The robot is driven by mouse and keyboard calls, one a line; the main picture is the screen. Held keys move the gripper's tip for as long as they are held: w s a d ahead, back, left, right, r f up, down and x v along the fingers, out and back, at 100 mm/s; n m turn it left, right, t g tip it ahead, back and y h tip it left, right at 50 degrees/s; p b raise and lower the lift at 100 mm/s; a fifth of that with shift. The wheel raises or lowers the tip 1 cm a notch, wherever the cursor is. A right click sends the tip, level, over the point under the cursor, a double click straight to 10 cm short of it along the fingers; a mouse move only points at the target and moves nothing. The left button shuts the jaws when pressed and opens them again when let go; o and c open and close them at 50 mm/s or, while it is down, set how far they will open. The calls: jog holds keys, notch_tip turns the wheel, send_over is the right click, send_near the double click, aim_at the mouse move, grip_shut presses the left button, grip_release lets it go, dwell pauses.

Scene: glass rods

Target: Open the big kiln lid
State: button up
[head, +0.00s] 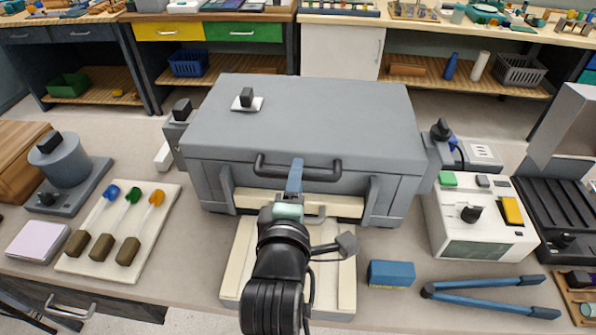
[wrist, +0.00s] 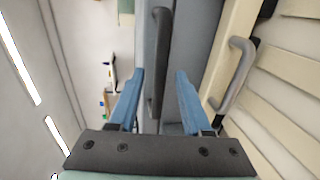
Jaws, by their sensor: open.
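The big kiln (head: 300,130) is a wide grey box at the middle of the bench in the head view, and its flat lid (head: 320,105) is down. A dark bar handle (head: 330,173) runs along the lid's front; it also shows in the wrist view (wrist: 160,40). My gripper (head: 296,163) is in front of the kiln at this handle. In the wrist view its two blue fingers (wrist: 160,73) are apart, with the dark handle appearing between them. I cannot tell how deep the handle sits between the fingers, or whether they touch it. My gripper hides part of the kiln front.
A smaller grey handle (head: 315,216) is on the cream front below; it also shows in the wrist view (wrist: 236,75). Glass rods on a cream board (head: 150,235) lie left. A blue box (head: 391,273), long-handled tool (head: 490,285) and control box (head: 475,215) stand right.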

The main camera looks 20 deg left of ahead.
jog(key=shift+x, duration=1.05)
grip_shut()
dwell(0.7)
